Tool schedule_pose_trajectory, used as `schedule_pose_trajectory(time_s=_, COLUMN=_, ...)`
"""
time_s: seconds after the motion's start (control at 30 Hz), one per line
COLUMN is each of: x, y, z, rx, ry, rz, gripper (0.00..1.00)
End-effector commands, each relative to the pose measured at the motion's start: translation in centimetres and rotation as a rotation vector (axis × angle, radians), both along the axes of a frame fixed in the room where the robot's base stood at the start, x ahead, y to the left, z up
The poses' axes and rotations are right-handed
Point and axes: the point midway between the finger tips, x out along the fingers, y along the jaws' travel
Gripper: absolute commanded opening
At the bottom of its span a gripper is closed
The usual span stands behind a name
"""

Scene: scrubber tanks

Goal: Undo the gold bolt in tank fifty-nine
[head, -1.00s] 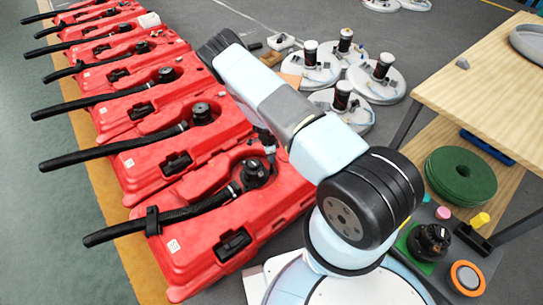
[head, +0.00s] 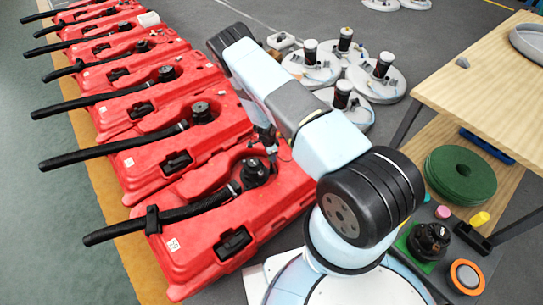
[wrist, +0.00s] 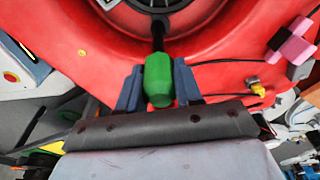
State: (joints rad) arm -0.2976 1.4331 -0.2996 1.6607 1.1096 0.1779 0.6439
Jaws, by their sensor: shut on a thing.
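In the wrist view my gripper (wrist: 158,82) is shut on a green handle (wrist: 158,82) of a tool with a dark shaft. The shaft points at a dark part on the red tank, below a black round fitting (wrist: 156,4); whether its tip touches is unclear. A small gold-coloured piece (wrist: 256,88) sits on the tank's right side; I cannot tell whether it is the gold bolt. In the head view the nearest red tank (head: 200,262) has a black cap and hose, and my wrist is over its far right end.
More red tanks (head: 140,120) with black hoses stand in a row behind. White round scrubber heads (head: 385,85) are on the floor to the right. A wooden bench (head: 470,80) stands at the far right. A pink clip (wrist: 290,42) and cable lie right of the tool.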

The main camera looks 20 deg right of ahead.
Motion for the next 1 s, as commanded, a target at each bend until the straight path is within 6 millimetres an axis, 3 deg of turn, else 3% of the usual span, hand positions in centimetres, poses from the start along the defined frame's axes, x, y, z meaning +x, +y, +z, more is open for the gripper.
schedule_pose_trajectory(time_s=0.53, x=0.09, y=0.01, z=0.13, rx=0.002, ry=-0.001, rz=0.662, gripper=0.0)
schedule_pose_trajectory(time_s=1.0, x=0.09, y=0.03, z=0.13, rx=0.001, ry=0.0, rz=0.752, gripper=0.0)
